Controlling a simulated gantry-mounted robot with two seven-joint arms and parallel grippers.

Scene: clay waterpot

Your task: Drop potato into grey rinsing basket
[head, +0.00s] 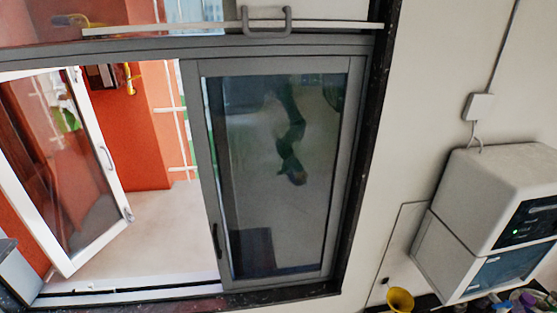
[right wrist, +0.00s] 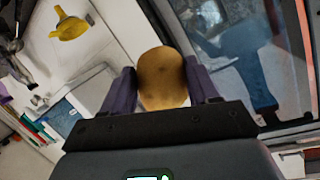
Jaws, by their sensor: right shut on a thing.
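A brown-yellow potato (right wrist: 162,78) sits between the fingers of my right gripper (right wrist: 160,68) in the right wrist view. The gripper is shut on it, with one dark purple finger on each side. No grey rinsing basket can be made out in either view. Neither gripper shows in the head view, and my left gripper is in no view.
The head view shows a grey-framed sliding window (head: 275,175), an open white-framed pane (head: 62,165) and a white wall-mounted appliance (head: 490,205). A yellow flared object (head: 400,299) and small clutter lie at the bottom right. The wrist view shows a yellow funnel-like object (right wrist: 69,25).

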